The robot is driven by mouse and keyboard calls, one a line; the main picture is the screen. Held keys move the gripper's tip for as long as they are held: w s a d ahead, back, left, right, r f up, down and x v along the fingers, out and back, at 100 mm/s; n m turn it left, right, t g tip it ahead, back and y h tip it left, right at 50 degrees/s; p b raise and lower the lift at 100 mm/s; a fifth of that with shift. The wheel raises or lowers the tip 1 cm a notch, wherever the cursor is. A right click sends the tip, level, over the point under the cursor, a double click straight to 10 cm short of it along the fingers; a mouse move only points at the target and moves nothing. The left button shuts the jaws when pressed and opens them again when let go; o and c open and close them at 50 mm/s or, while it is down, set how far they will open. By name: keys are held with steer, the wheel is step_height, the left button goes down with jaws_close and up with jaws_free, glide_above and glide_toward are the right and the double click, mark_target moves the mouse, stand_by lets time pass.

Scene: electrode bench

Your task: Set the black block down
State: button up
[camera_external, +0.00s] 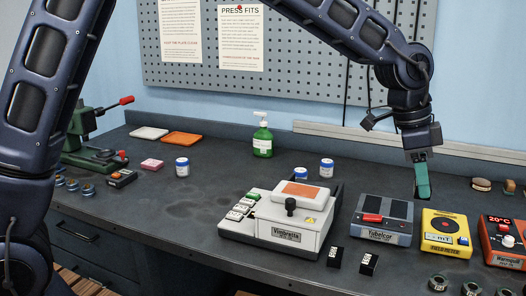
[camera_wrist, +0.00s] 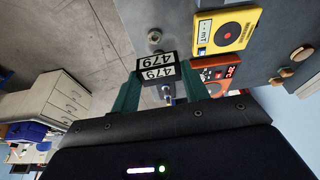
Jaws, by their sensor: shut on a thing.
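My gripper (camera_external: 421,188) hangs from the arm above the right part of the bench, behind the grey and yellow instruments in the outside view. Its green fingers are shut on a black block (camera_wrist: 156,70) with white "479" labels, seen between the fingertips in the wrist view. In the outside view the held block is mostly hidden by a finger. Two more black blocks with white labels, a left one (camera_external: 334,257) and a right one (camera_external: 369,265), stand near the bench's front edge.
A white press-like device (camera_external: 283,222) stands left of the grey instrument (camera_external: 381,222), the yellow meter (camera_external: 446,235) and the orange warmer (camera_external: 503,245). Metal rings (camera_external: 438,282) lie at the front right. A green bottle (camera_external: 262,140) stands behind.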

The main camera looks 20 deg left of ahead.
steer(key=w+a+n, duration=0.1)
steer(key=w+a, duration=0.2)
steer(key=w, duration=0.5)
steer(key=w+a+n, duration=0.1)
steer(key=w+a, duration=0.3)
steer(key=w, duration=0.5)
steer(key=n+t+y, duration=0.1)
steer(key=n+t, duration=0.1)
steer(key=n, duration=0.4)
glide_above(293, 160)
steer(key=f, duration=1.3)
steer(key=a+f, duration=0.1)
steer(key=f, duration=0.5)
steer(key=shift+s+f, duration=0.25)
steer(key=shift+f, duration=0.15)
steer(key=shift+f, duration=0.1)
steer(key=o, duration=1.2)
